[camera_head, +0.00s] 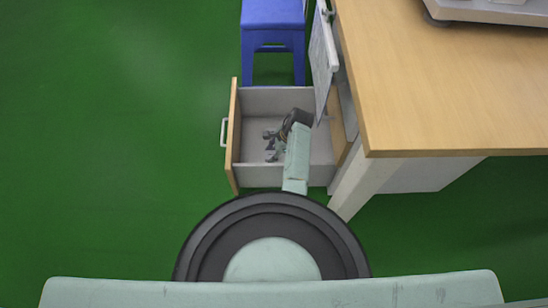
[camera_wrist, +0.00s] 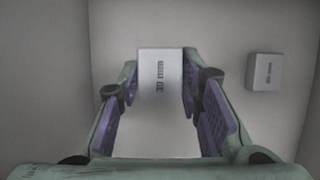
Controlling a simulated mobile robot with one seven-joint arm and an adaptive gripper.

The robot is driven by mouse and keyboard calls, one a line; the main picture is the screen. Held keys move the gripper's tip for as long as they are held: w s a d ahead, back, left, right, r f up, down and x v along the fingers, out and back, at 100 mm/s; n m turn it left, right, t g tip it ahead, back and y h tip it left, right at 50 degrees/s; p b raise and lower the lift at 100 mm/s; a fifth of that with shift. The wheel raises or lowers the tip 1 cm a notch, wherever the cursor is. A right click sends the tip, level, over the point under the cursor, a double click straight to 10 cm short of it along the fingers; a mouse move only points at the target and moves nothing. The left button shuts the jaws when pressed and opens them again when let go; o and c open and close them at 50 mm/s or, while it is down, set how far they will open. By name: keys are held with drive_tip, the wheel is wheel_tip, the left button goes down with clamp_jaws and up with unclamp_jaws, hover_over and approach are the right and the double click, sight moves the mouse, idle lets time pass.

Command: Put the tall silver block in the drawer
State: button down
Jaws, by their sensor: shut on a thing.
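The drawer (camera_head: 234,150) is pulled open beside the desk, with a wooden front and a pale grey inside. My gripper (camera_head: 270,146) is over the drawer's inside, within its walls in the picture. In the wrist view my gripper (camera_wrist: 161,84) is shut on a silver block (camera_wrist: 160,68) marked "30 mm". The fingers press its left and right sides. Pale drawer surfaces (camera_wrist: 215,25) surround it. I cannot tell whether the block touches the drawer floor. The block cannot be made out in the head view.
A smaller silver block (camera_wrist: 264,72) lies apart to the right in the wrist view. The wooden desk (camera_head: 450,80) stands right of the drawer. A blue stool (camera_head: 272,14) is behind it. A hanging board (camera_head: 322,60) is close to my arm. Green floor is clear at left.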

drive_tip(key=shift+f+b, duration=0.55)
drive_tip(key=shift+f, duration=1.35)
drive_tip(key=shift+f, duration=0.25)
drive_tip(key=c, duration=1.1)
unclamp_jaws()
drive_tip(key=shift+p+v, duration=0.95)
drive_tip(key=shift+v, duration=3)
drive_tip(key=shift+w+a, duration=0.1)
